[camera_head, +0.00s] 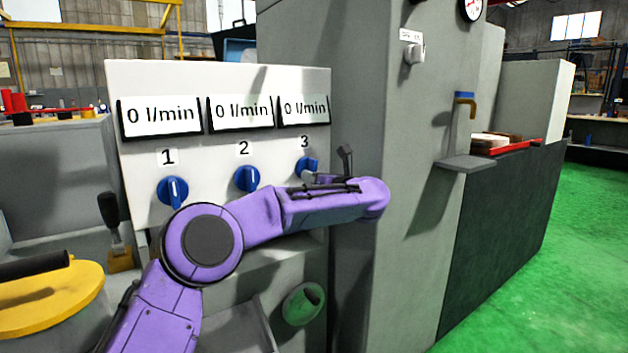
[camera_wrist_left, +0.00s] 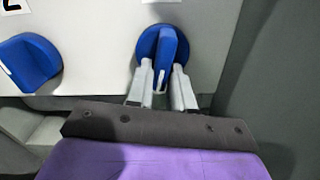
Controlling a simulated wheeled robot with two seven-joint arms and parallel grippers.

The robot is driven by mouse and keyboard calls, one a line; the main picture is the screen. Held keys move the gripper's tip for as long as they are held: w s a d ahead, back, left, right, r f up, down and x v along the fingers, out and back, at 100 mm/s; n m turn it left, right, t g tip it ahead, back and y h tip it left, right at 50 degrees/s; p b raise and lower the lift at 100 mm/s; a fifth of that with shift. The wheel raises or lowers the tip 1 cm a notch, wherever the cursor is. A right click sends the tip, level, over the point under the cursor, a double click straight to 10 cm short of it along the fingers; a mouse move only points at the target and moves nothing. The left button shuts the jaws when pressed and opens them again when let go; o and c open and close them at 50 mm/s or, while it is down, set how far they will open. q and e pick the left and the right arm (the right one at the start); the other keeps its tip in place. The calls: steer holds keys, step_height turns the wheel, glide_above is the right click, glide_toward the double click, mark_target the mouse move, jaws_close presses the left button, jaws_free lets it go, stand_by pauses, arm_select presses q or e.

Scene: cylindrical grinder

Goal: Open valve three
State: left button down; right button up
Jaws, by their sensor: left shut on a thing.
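The blue knob of valve three (camera_head: 308,163) is on the white panel, under the number 3 and a display reading 0 l/min. My left arm reaches in front of the panel and hides part of this knob in the head view. In the left wrist view, my left gripper (camera_wrist_left: 165,84) has one fingertip on each side of the knob's raised grip (camera_wrist_left: 167,50), and is shut on it. The grip stands about upright. The right gripper is in neither view.
The blue knobs of valve one (camera_head: 173,191) and valve two (camera_head: 247,179) are left of valve three, with displays also reading 0 l/min. A grey cabinet (camera_head: 385,120) rises right of the panel. A small grey shelf (camera_head: 465,163) juts from it.

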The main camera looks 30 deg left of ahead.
arm_select(q)
steer(key=c, duration=1.1)
jaws_free()
steer(key=shift+p+v, duration=0.5)
steer(key=shift+v, duration=4.8)
